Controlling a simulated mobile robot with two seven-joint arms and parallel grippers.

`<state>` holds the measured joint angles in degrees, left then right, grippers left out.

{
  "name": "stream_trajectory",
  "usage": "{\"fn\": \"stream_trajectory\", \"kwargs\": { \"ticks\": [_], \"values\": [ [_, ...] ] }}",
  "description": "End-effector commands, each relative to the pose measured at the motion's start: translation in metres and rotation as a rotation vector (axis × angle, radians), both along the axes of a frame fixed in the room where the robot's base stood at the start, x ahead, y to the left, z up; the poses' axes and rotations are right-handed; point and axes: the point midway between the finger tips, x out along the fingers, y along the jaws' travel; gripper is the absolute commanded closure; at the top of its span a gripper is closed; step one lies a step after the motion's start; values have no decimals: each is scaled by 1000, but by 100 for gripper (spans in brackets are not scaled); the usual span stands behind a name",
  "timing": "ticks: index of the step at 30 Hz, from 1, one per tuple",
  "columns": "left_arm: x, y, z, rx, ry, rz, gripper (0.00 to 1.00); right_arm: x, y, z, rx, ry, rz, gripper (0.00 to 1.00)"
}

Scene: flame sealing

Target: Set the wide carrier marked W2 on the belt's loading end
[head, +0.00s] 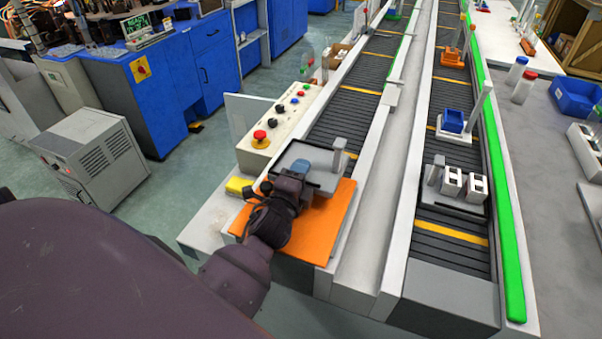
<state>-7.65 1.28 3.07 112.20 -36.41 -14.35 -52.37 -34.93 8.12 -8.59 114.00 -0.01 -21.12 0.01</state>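A wide, shallow grey carrier (322,178) with a dark rim and an upright pale post at its right side lies at the near end of the left belt, over the far part of an orange pad (335,215). No W2 mark is legible on it. My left gripper (291,180) reaches from the near side to the carrier's near left edge and overlaps it. Its fingertips are hidden by its own body, so I cannot tell whether they grip the carrier. My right gripper is not in view.
A control box (281,124) with a red knob stands left of the belt. A yellow block (238,186) is beside the pad. The right belt bears a carrier with white blocks (452,181), a blue one (452,121) and an orange one (453,57).

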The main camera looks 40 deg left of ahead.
Motion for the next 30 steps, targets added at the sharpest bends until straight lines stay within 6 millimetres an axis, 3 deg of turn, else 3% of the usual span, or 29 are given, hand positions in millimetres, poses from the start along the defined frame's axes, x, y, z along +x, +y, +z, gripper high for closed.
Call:
{"fn": "stream_trajectory", "kwargs": {
  "ticks": [1, 9, 16, 30],
  "values": [
    [-3, -1, -16, -8, 29, 2, 49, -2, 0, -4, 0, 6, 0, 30],
    [-3, -1, -17, -9, 31, 1, 49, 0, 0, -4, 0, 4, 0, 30],
    [-3, -2, 0, -8, 27, 0, 49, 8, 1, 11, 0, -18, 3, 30],
    [-80, -19, 0, -6, 22, 2, 49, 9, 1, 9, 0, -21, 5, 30]
  ]
}}
